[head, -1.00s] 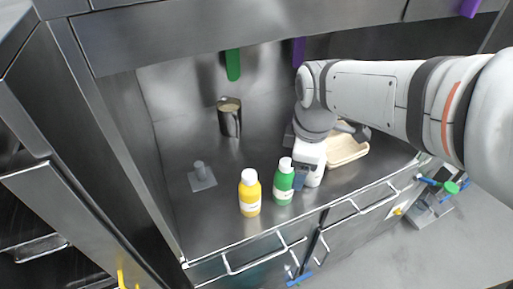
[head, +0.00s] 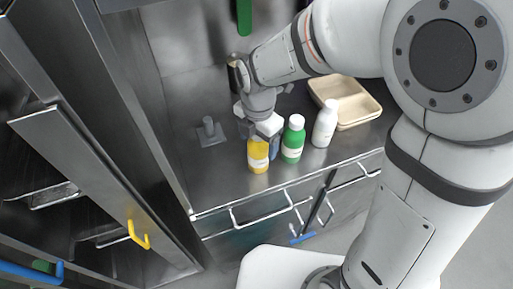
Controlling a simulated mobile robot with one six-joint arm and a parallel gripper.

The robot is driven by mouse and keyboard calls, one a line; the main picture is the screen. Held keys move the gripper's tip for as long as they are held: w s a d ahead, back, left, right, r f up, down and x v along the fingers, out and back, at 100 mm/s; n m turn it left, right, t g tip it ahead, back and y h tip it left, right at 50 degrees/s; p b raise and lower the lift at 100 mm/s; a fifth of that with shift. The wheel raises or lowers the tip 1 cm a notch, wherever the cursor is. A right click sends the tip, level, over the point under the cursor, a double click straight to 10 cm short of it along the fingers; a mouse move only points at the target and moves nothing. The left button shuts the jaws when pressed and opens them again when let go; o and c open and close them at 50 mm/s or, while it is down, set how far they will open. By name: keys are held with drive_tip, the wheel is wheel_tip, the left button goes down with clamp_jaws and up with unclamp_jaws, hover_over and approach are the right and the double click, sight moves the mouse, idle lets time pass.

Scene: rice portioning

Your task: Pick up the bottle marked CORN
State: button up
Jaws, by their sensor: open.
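A yellow bottle (head: 258,158) stands upright on the steel counter, with a pale label too small to read. Beside it to the right are a green bottle (head: 293,141) with a white cap and a white bottle (head: 325,125). I cannot tell from the lettering which one is marked CORN. My gripper (head: 259,141) is open at the top of the yellow bottle and hides its cap. One dark finger shows between the yellow and green bottles. I cannot tell whether the fingers touch the yellow bottle.
A beige tray (head: 372,106) lies behind the white bottle. A small grey stand (head: 210,133) is on the counter to the left. A dark cylindrical container (head: 234,72) is partly hidden behind my arm. The counter's front edge has handles and rails below.

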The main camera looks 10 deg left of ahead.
drive_tip(key=shift+f, duration=0.8)
drive_tip(key=shift+c, duration=0.4)
drive_tip(key=c, duration=1.2)
